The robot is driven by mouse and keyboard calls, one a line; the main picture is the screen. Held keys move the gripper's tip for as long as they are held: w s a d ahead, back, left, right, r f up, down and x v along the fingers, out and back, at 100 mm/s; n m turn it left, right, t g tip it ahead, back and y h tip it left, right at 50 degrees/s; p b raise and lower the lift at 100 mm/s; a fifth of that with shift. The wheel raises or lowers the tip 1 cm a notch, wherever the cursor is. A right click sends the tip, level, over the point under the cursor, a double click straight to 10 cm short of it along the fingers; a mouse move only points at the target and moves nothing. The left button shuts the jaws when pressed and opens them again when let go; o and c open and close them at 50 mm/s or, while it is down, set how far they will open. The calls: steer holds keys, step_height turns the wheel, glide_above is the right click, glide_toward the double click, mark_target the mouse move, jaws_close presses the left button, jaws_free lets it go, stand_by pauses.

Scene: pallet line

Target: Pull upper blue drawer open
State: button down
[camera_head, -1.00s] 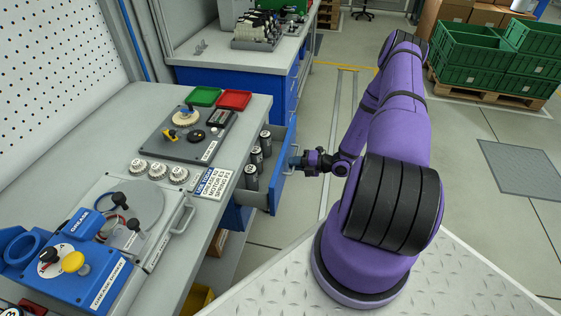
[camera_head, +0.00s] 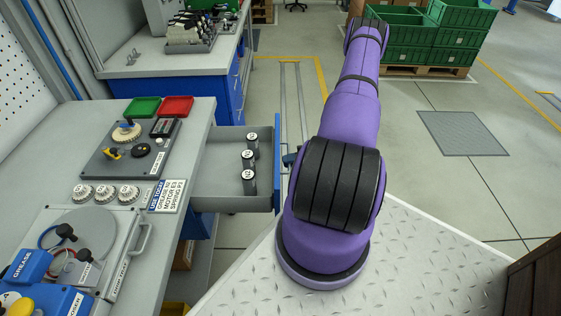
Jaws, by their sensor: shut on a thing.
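The upper blue drawer (camera_head: 277,180) stands well out from the workbench (camera_head: 205,130). Its grey inside shows, with several dark cylinders with white tops (camera_head: 249,160) standing in a row toward the front. My gripper (camera_head: 289,160) is at the outer side of the drawer's blue front, at about mid-length, and is shut on the drawer handle. The handle and fingertips are mostly hidden behind my purple arm.
On the bench are a grey fixture plate (camera_head: 130,150), green (camera_head: 143,107) and red (camera_head: 176,106) trays, white gears (camera_head: 105,193) and a blue grease unit (camera_head: 40,280). Green crates (camera_head: 420,40) stand on a pallet at the back.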

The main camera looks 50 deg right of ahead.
steer(key=shift+s+d, duration=0.2)
steer(key=shift+s, duration=0.1)
steer(key=c, duration=1.2)
jaws_free()
steer(key=shift+d, duration=0.1)
steer(key=v, duration=1)
steer(key=shift+s+d, duration=0.2)
steer(key=shift+s, duration=0.1)
